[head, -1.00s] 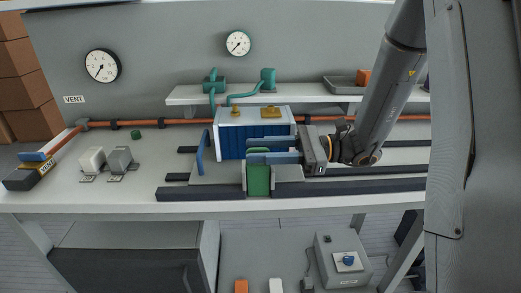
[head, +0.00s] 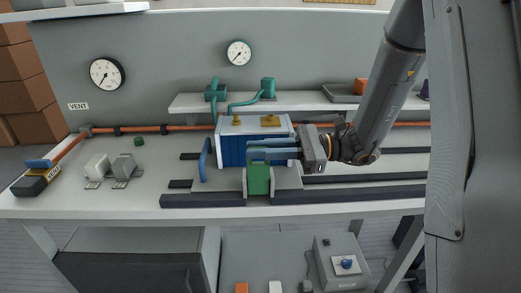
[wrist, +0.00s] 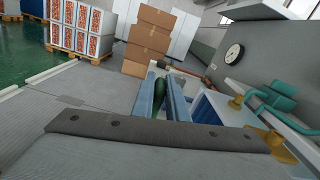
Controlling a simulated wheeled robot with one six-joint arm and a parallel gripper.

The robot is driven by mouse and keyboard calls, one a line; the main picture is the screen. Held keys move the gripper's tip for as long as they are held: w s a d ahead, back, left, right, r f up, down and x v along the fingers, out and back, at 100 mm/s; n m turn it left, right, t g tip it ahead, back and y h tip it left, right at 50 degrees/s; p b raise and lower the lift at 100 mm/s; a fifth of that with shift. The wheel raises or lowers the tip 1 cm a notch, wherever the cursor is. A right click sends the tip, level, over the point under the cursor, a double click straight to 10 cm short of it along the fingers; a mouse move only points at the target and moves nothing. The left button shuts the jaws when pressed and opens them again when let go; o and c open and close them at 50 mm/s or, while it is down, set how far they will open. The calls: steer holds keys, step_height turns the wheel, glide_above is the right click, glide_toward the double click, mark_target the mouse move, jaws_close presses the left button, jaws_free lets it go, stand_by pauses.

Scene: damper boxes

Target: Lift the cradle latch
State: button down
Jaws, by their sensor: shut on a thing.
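The green latch (head: 258,180) stands between two small grey posts at the front of the cradle, before a blue ribbed box (head: 232,151) with a white top. My gripper (head: 251,152) reaches in from the right, its blue fingers shut on the upper part of the latch. In the wrist view, the dark green latch part (wrist: 161,91) shows between the two blue fingers. The fingers hide part of the latch and the box front. A blue upright handle (head: 205,160) stands left of the box.
An orange pipe (head: 180,128) runs behind the box, below a shelf (head: 188,103) with teal fittings. Dark rails (head: 350,193) line the bench front. Two grey blocks (head: 122,163) sit at the left. The bench between these blocks and the box is mostly clear.

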steer(key=shift+w+r, duration=0.15)
steer(key=shift+r, duration=0.15)
steer(key=c, duration=1.8)
jaws_free()
steer(key=shift+c, duration=0.2)
steer(key=shift+o, duration=0.2)
steer(key=shift+f, duration=0.1)
steer(key=shift+d, duration=0.1)
steer(key=d+b, duration=0.1)
steer(key=d, duration=0.6)
steer(key=shift+s+d, duration=0.2)
steer(key=shift+d, duration=0.1)
